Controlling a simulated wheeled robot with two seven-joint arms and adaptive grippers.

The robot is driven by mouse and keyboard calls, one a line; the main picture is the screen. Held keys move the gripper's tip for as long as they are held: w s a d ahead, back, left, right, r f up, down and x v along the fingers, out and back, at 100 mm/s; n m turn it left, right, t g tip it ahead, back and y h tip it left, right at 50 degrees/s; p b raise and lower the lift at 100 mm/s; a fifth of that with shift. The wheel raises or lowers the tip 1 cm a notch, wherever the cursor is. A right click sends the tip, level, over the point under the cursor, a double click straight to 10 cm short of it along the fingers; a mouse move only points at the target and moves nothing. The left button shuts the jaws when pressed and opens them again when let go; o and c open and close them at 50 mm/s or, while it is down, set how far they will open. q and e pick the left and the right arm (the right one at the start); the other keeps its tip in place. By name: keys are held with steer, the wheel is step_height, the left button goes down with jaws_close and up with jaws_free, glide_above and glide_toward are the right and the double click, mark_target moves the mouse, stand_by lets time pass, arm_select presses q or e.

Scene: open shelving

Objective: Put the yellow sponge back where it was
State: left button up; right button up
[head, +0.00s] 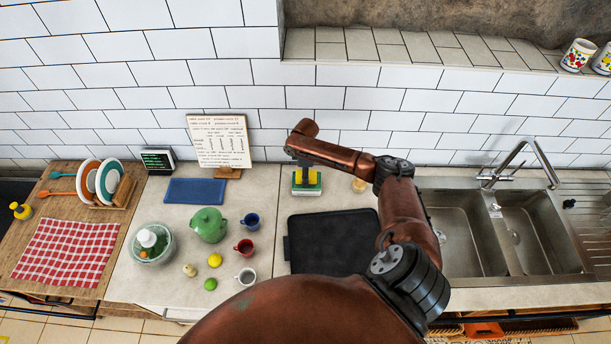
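The yellow sponge (307,190), with a green layer, is at the back of the counter near the tiled wall, behind the black tray. My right arm reaches in from the bottom and bends back left over the counter. Its dark gripper (304,173) points down right at the sponge, overlapping it in the head view. The fingertips are too small and partly hidden to tell whether they are closed on it, or whether the sponge rests on the counter. My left gripper is not in view.
A black tray (327,245) lies just in front of the sponge. A small round tan item (359,185) stands to its right. A blue board (194,191), green teapot (209,225), mugs and fruit are to the left. A double sink (465,240) is at right.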

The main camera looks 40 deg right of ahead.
steer(key=shift+s+f, duration=0.1)
steer(key=o, duration=1.1)
step_height(320, 180, up, 12)
steer(key=b, duration=0.1)
